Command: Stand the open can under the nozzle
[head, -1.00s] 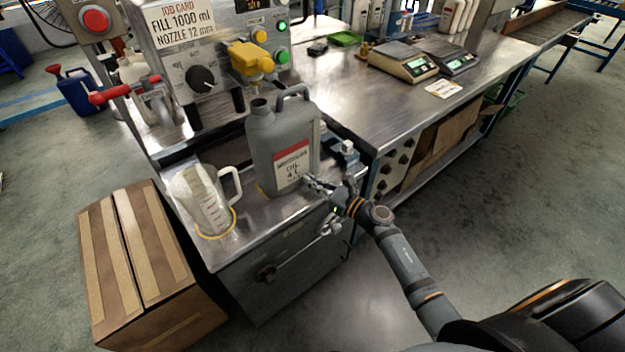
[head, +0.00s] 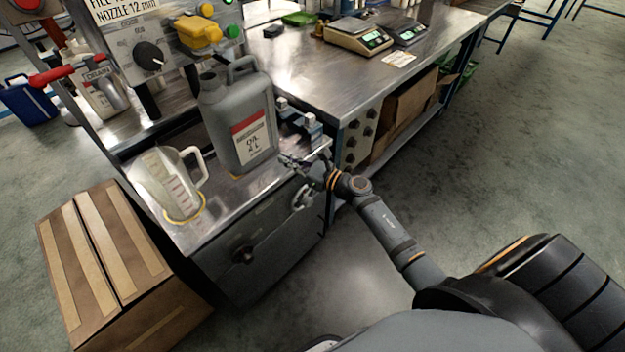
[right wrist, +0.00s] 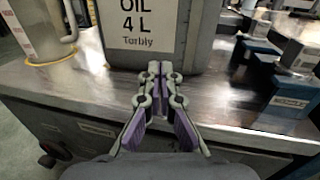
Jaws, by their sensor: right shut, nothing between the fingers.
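The open can (head: 238,120) is a grey 4 L oil can with a red and white label and an uncapped mouth. It stands upright on the metal bench (head: 215,200), near the yellow nozzle (head: 198,34); from this angle I cannot tell whether its mouth is directly below it. My right gripper (head: 291,161) is beside the can's lower right side. In the right wrist view the gripper (right wrist: 158,72) is shut and empty, its tips just in front of the can's label (right wrist: 143,25). Whether they touch it is unclear. My left gripper is out of view.
A clear measuring jug (head: 170,185) stands left of the can, on a yellow ring. A blue clamp-like fixture (head: 300,122) is right of the can. A cardboard box (head: 100,265) sits on the floor at left. Scales (head: 357,36) stand on the far table.

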